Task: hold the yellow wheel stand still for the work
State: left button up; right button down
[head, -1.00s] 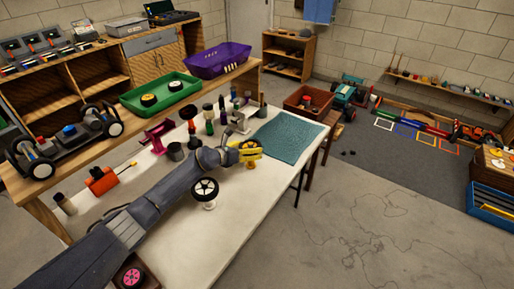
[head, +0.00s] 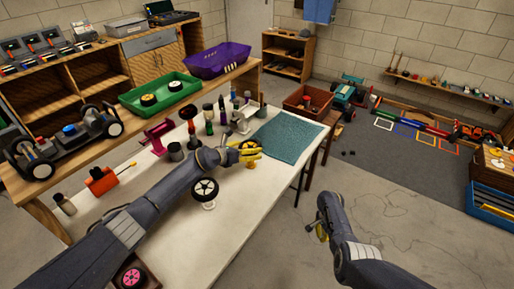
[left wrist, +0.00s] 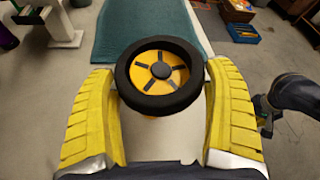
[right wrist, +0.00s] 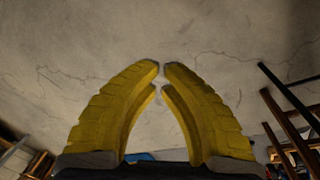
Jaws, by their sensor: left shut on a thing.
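The yellow wheel with a black tire (left wrist: 160,75) is upright in the left wrist view, its hub facing the camera. It also shows small at the table's right side in the head view (head: 250,145). Only a sliver of its yellow stand (left wrist: 150,117) shows below the tire. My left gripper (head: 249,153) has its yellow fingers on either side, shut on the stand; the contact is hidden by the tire. My right gripper (head: 321,232) is empty over the floor, right of the table. In the right wrist view its fingertips (right wrist: 161,67) nearly meet.
A white-spoked wheel (head: 205,188) on a white stand is left of my left gripper. A teal mat (head: 287,138) lies beyond it.

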jog(key=w+a+r+m+y, duration=0.1)
jog(key=w+r+m, duration=0.1)
jog(key=w+r, duration=0.45)
jog(key=w+r+m, duration=0.2)
jog(key=w+r, duration=0.2)
jog(key=r, duration=0.5)
notch_tip(320, 180, up, 28)
jog(key=n+y, duration=0.2)
jog(key=y, duration=0.1)
send_over(260, 143)
jog(key=s+d, duration=0.2)
jog(key=s, duration=0.1)
jog(key=shift+t, duration=0.5)
jog(key=shift+a+x, duration=0.15)
jog(key=shift+x, duration=1.35)
jog(key=shift+a+x, duration=0.1)
jog(key=shift+x, duration=1.45)
jog(key=shift+w, duration=0.15)
